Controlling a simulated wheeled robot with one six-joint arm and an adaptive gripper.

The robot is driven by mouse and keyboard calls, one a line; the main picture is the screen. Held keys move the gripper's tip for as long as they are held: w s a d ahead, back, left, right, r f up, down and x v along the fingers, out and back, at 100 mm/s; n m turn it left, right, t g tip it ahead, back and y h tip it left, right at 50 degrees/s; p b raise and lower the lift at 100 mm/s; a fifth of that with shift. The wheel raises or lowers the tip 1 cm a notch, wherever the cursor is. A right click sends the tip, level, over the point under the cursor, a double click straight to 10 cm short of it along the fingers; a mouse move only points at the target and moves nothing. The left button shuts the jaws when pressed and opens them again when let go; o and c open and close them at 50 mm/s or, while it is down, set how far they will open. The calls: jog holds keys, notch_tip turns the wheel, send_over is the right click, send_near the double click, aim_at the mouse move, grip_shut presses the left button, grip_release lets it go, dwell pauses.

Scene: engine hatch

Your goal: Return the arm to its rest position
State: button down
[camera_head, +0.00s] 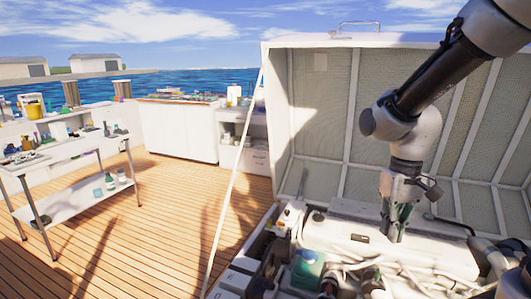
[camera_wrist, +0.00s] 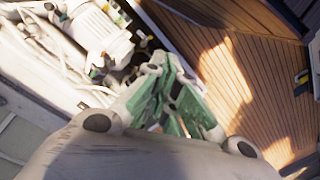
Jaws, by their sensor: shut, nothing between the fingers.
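My gripper (camera_head: 396,232) hangs from my arm over the engine in the head view, pointing down. It is shut with nothing in it. In the wrist view my gripper (camera_wrist: 168,82) shows its green-padded fingers close together. The white engine (camera_head: 350,238) lies below and around it in the open hatch bay. In the wrist view white engine parts (camera_wrist: 105,38) lie at the upper left. Whether the fingertips touch the engine cannot be told. My arm reaches in from the upper right.
The raised hatch lid (camera_head: 330,110) stands close behind my arm, with a thin prop (camera_head: 232,180) at its left. A white cabinet (camera_head: 180,133) is at the back. The wooden deck (camera_head: 150,235) between is clear.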

jog(key=s+d+r+m+t, duration=0.1)
jog(key=s+d+r+t, duration=0.1)
jog(key=s+d+r, duration=0.2)
jog(key=s+d+r+t, duration=0.3)
jog(key=s+r, duration=0.2)
jog(key=r, duration=0.2)
jog(key=shift+d+r+m, duration=0.3)
jog(key=shift+d+m, duration=0.05)
jog(key=shift+m, duration=0.05)
